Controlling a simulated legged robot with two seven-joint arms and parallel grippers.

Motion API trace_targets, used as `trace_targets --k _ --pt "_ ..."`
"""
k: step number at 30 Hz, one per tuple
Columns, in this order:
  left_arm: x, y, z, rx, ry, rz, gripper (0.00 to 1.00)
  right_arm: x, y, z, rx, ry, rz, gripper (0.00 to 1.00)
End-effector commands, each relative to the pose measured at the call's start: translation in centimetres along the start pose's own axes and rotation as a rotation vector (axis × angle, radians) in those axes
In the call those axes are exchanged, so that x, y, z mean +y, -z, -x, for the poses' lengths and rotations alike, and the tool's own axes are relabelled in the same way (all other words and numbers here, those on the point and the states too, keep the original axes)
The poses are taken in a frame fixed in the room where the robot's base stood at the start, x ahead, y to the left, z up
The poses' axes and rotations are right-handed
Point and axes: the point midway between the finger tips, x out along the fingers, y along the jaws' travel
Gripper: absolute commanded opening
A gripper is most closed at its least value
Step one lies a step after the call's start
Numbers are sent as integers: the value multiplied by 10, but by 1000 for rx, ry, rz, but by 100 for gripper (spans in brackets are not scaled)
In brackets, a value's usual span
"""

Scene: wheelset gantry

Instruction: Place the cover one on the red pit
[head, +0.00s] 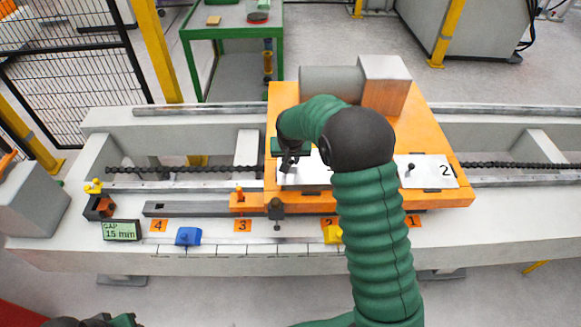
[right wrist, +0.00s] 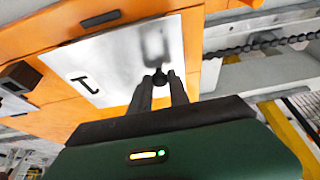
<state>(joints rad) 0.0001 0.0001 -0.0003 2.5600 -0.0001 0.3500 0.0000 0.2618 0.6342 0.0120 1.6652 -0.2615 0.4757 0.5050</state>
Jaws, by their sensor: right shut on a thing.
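Cover one is a thin silver plate marked 1 (right wrist: 120,62) with a black knob (right wrist: 159,78) in the right wrist view. It also shows in the head view (head: 313,176), partly behind my right arm. My right gripper (head: 289,162) is shut on the knob; the right wrist view shows its fingers (right wrist: 160,88) around it. The plate is over the orange carriage (head: 440,130); I cannot tell whether it rests there or hangs just above. No red pit shows.
Cover 2 (head: 430,171), with its own knob, lies on the carriage's right side. A grey block (head: 385,82) stands behind. The front ledge holds a blue piece (head: 188,237), a yellow piece (head: 333,234) and a "GAP 15 mm" display (head: 121,230). A green table (head: 230,32) stands behind.

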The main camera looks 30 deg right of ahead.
Motion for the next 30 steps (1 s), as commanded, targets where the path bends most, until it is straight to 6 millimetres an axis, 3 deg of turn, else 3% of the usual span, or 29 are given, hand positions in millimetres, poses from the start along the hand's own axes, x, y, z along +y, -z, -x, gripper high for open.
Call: trace_targets --k 5,11,12,17,26,30 --pt "0 -3 -13 0 0 0 36 1 -12 -32 -1 0 0 0" --pt "0 -3 -12 0 0 -1 36 1 -13 -33 0 0 -1 0" --pt "0 -3 -12 0 0 -1 36 1 -13 -33 -1 0 -1 25" --pt "0 -3 -12 0 0 0 36 0 -13 -33 -1 -1 -1 44" --pt "0 -2 -11 0 0 0 36 1 -13 -31 0 0 -1 44" --pt "0 -1 -5 0 0 0 36 1 -11 -10 3 0 0 44"
